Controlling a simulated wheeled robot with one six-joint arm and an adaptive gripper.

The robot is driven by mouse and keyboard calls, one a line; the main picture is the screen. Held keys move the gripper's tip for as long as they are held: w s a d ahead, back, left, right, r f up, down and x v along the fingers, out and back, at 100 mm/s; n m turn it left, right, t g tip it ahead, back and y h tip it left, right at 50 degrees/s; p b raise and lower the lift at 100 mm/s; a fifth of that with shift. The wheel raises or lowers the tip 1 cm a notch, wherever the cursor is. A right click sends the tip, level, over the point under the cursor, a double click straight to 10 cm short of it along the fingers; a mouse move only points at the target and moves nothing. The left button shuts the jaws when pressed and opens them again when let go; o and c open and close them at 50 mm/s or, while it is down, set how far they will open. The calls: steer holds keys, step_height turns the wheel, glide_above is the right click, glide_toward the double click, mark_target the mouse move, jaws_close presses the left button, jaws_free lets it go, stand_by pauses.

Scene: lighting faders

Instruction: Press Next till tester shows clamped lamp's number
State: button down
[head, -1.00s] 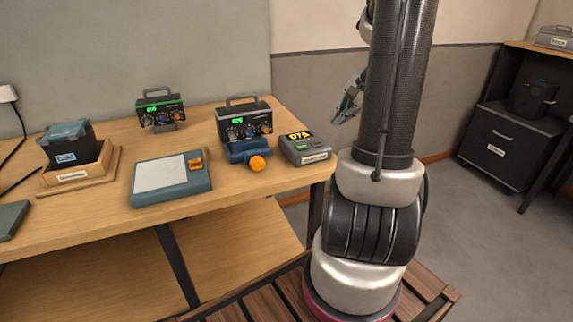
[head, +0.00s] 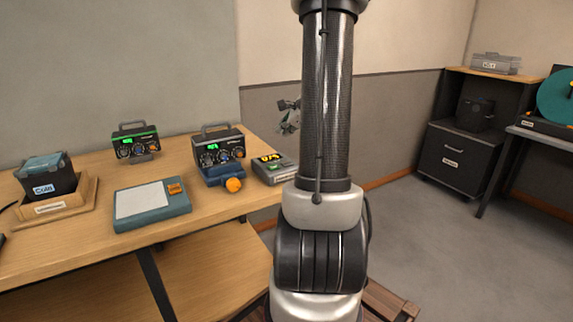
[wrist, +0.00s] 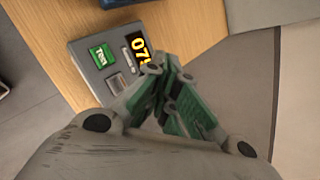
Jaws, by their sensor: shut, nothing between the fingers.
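The tester (head: 274,169) is a grey box at the right end of the wooden bench, with yellow digits on a black display. In the wrist view the tester (wrist: 112,72) shows a green button (wrist: 102,56), a pale grey button (wrist: 118,83) and a display (wrist: 141,47) reading 07 and a last digit, possibly 5, partly hidden by my finger. The clamped lamp (head: 219,150) is a black box with green digits, too small to read, in a blue clamp (head: 216,178) with an orange knob. My gripper (wrist: 178,72) is shut and empty, beyond the tester's edge, apparently above it.
A similar black box (head: 135,145) stands at the bench's back left. A blue-grey pad (head: 152,204) lies in front. A wooden tray (head: 85,190) holds a dark bin at left. Free floor lies to the right, with a dark cabinet (head: 462,155) against the wall.

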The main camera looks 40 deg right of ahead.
glide_toward(277, 162)
steer(key=shift+w+d+f, duration=0.15)
steer(key=shift+w+f, duration=0.25)
steer(key=shift+w, duration=0.4)
steer(key=shift+w+d+f, duration=0.1)
steer(key=shift+w+f, duration=0.3)
steer(key=shift+w, duration=0.4)
steer(key=shift+f, duration=0.4)
steer(key=shift+f, duration=0.3)
stand_by(0.7)
stand_by(0.3)
steer(key=shift+r, duration=0.75)
steer(key=shift+r, duration=0.1)
steer(key=shift+r, duration=2.45)
